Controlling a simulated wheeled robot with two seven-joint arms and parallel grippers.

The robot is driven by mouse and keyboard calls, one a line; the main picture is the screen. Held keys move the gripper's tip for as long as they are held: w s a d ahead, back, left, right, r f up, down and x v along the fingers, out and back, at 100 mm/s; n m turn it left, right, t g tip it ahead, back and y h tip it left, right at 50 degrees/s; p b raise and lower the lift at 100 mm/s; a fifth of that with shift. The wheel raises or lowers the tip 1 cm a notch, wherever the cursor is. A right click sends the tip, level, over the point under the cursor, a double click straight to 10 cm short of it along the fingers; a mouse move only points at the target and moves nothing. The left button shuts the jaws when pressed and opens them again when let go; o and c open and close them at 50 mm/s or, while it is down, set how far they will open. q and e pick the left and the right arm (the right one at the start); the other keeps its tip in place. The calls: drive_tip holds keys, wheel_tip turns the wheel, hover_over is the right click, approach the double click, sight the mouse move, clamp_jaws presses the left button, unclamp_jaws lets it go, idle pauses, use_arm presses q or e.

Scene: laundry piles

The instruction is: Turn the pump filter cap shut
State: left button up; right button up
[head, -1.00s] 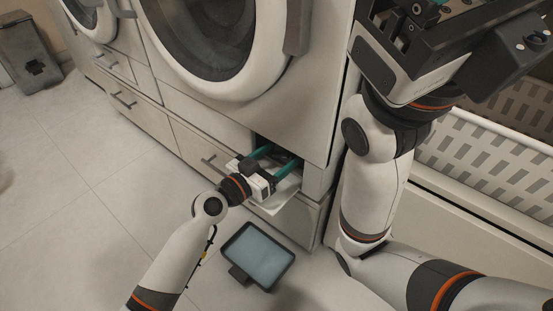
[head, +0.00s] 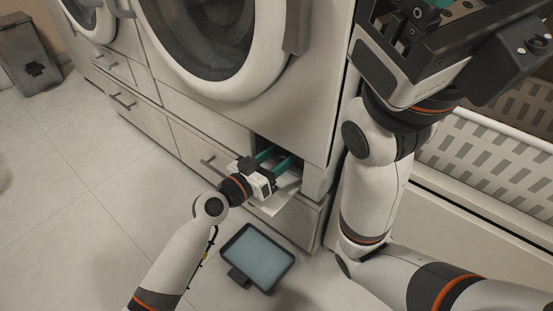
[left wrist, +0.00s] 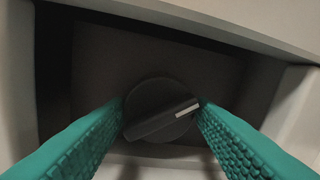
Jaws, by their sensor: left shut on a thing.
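The pump filter cap (left wrist: 152,112) is a round dark knob with a raised grip bar and a white mark at the bar's right end. In the left wrist view the bar lies slanted, its white end to the right and slightly up. My left gripper (left wrist: 161,112) is shut on the cap, one teal finger at each side. In the head view my left gripper (head: 280,157) reaches into the opening low on the washer, and the cap is hidden there. My right gripper's body (head: 425,45) is high at the right; its fingertips are mostly cut off.
A pale open flap (head: 279,203) sits below the opening. The washer (head: 290,110) stands above drawers (head: 200,150). A dark-framed tray (head: 258,260) lies on the floor below. A white laundry basket (head: 470,150) is at the right.

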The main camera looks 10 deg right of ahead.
use_arm(q)
drive_tip(key=o, duration=0.9)
drive_tip(key=shift+o, duration=0.2)
drive_tip(key=p+v, duration=0.1)
drive_tip(key=v, duration=1.1)
drive_tip(key=shift+w+a, duration=0.1)
